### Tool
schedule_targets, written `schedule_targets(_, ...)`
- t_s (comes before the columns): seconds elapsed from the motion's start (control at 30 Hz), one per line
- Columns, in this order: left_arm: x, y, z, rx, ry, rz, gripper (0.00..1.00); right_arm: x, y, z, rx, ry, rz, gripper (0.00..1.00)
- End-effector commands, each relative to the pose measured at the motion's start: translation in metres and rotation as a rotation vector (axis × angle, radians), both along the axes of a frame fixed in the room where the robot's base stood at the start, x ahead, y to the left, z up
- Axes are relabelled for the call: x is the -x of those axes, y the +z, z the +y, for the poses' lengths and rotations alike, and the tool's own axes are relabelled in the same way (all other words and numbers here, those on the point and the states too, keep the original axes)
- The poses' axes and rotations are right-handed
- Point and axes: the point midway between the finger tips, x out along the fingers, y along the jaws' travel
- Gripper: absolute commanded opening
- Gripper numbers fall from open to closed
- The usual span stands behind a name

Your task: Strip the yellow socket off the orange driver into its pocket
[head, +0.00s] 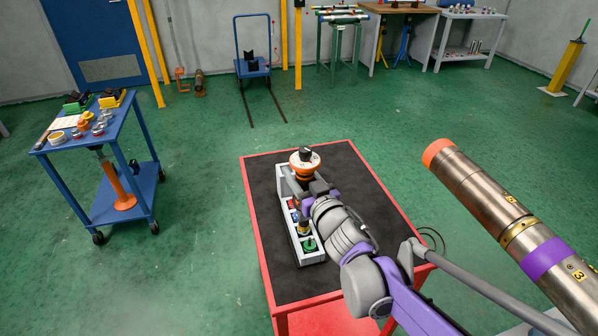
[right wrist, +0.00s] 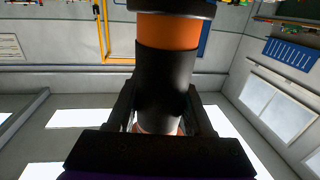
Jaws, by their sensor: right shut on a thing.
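The orange driver (head: 304,170) stands above the far part of a grey rack, with a white disc and black knob on top. My right gripper (head: 319,188) is shut on its black sleeve, which fills the middle of the right wrist view (right wrist: 168,82), with an orange band (right wrist: 168,32) beyond it. The grey rack (head: 309,257) has a row of pockets with red, blue and green pieces visible. A dark piece with some yellow (head: 303,228) stands near its near end. I cannot tell if it is the yellow socket. The driver's lower end is hidden. My left gripper is out of view.
The rack stands on a red-edged table with a black top (head: 275,270), clear at left. A blue cart (head: 110,125) with small parts stands at left. A large steel cylinder (head: 490,205) with an orange end fills the right foreground.

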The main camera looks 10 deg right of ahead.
Motion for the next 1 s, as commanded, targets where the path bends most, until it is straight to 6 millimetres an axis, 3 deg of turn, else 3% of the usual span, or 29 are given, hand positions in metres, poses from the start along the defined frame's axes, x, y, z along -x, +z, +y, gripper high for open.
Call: schedule_targets(1.0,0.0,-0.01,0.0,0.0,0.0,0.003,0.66,0.0,-0.013,0.0,0.0,0.001,-0.001,0.0)
